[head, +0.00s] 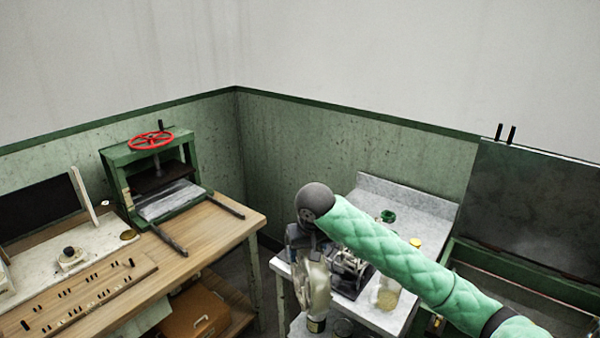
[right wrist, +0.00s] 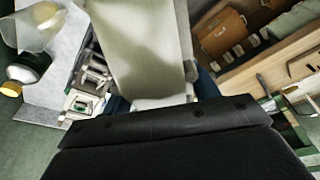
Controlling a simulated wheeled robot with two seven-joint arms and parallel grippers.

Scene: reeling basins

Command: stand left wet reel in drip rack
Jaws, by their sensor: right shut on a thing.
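My right arm comes in from the right in the head view. My right gripper (head: 305,245) hangs below its dark wrist, shut on a pale beige reel (head: 314,285). The reel is in front of the grey-topped stand. In the right wrist view the reel (right wrist: 143,45) fills the upper middle as a broad pale band, and the fingers are mostly hidden. My left gripper is not in view. I cannot surely pick out the drip rack. A wooden strip with several dark pegs (head: 82,297) lies on the bench at left.
A green press (head: 150,165) with a red handwheel stands on the wooden bench (head: 235,222). The grey-topped stand (head: 410,212) carries metal apparatus (head: 350,270) and a jar (head: 388,293) close under my right arm. A brown case (head: 195,313) sits below the bench.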

